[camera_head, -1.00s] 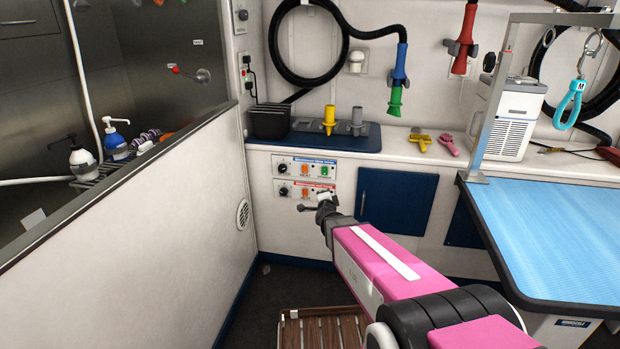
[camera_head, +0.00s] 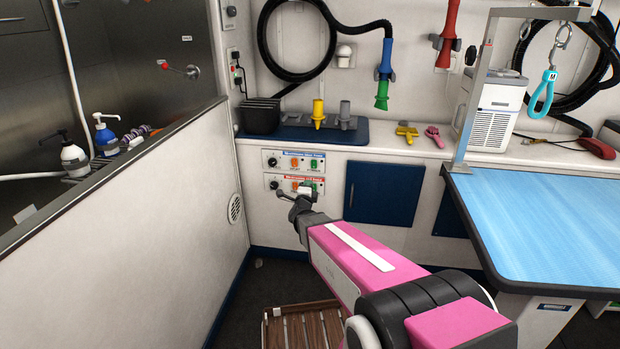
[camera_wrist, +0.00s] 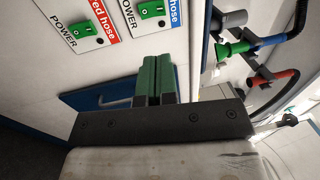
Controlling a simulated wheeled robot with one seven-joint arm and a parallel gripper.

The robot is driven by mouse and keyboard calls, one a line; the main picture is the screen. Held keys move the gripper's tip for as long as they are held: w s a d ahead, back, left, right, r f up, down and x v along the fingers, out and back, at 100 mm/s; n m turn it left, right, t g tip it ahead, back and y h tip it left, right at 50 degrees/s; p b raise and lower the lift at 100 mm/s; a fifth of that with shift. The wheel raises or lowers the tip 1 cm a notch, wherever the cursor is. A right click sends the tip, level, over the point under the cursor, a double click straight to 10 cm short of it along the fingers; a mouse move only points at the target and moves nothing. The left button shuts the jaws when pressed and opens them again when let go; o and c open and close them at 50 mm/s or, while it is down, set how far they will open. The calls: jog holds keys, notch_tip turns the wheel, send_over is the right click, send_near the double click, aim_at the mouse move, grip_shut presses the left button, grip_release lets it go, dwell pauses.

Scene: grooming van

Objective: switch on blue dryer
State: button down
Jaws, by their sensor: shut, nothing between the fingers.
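The blue-labelled control panel (camera_head: 283,163) is the upper of two on the white cabinet front. It has a black knob, an orange switch and a green switch (camera_head: 313,164). In the wrist view, the blue hose panel (camera_wrist: 174,14) has its green power switch (camera_wrist: 150,9) at the top edge, partly cut off. My gripper (camera_head: 290,198) is in front of the lower panel in the head view. In the wrist view, my gripper (camera_wrist: 156,58) is shut and empty, its green fingertips pointing toward the blue panel's switch.
The red-labelled panel (camera_head: 272,183) is directly below, with its own green power switch in the wrist view (camera_wrist: 83,30). A blue hose nozzle (camera_head: 385,60) hangs above. A blue-topped table (camera_head: 560,230) is on the right, a low partition (camera_head: 150,220) on the left.

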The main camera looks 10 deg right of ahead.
aim_at(314, 162)
jog(key=x, duration=1.1)
jog(key=shift+w+d, duration=0.1)
jog(key=shift+w, duration=0.25)
jog(key=shift+w+d+r, duration=0.2)
jog(key=shift+w+d, duration=0.05)
jog(key=shift+w, duration=0.4)
jog(key=shift+w+r, duration=0.1)
jog(key=shift+w, duration=0.1)
jog(key=shift+s+r, duration=0.1)
jog(key=shift+s, duration=0.4)
jog(key=s+a+r, duration=0.2)
jog(key=s+a, duration=0.2)
jog(key=s, duration=0.8)
jog(key=shift+s, duration=0.15)
